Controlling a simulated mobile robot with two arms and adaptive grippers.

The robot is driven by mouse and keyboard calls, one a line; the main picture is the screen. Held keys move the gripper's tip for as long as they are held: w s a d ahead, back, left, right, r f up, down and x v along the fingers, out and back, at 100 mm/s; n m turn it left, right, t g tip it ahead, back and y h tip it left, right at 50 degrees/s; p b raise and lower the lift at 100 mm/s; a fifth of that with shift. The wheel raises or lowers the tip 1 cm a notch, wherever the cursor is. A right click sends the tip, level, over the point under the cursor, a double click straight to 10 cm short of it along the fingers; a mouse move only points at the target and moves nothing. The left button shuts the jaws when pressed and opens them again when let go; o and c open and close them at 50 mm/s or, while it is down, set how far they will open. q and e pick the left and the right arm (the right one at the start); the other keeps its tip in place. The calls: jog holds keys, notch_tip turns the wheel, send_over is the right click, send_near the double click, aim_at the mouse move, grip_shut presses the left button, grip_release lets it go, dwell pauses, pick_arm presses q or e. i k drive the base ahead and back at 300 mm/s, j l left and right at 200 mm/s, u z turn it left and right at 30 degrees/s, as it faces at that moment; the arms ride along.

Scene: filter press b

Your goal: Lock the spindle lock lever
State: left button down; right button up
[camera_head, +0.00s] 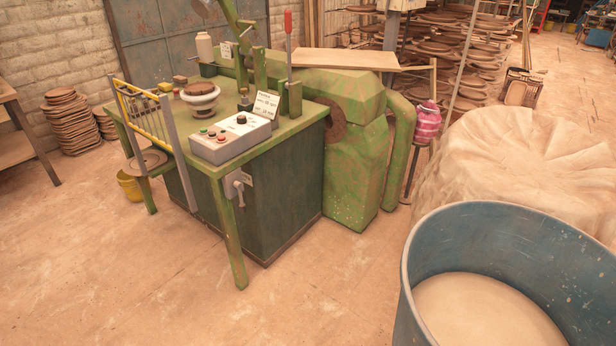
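A green machine bench (290,195) stands left of the middle, seen from some distance. An upright lever with a red grip (288,22) rises from a green post at the back right of its top. A small grey latch with a hanging handle (238,184) is fixed to the bench's front face below the control box. No readable label shows which of these is the spindle lock lever. A white bowl-shaped part (201,96) sits on the bench top. Neither of my grippers is in view.
A grey control box (232,139) and a yellow-barred guard (145,118) are on the bench. A blue drum (500,225) stands at the front right, before a large covered heap (520,160). The floor (310,300) in front is clear.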

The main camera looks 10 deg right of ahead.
aim_at(237, 186)
jog(key=i+z, duration=0.4)
jog(key=i, duration=0.65)
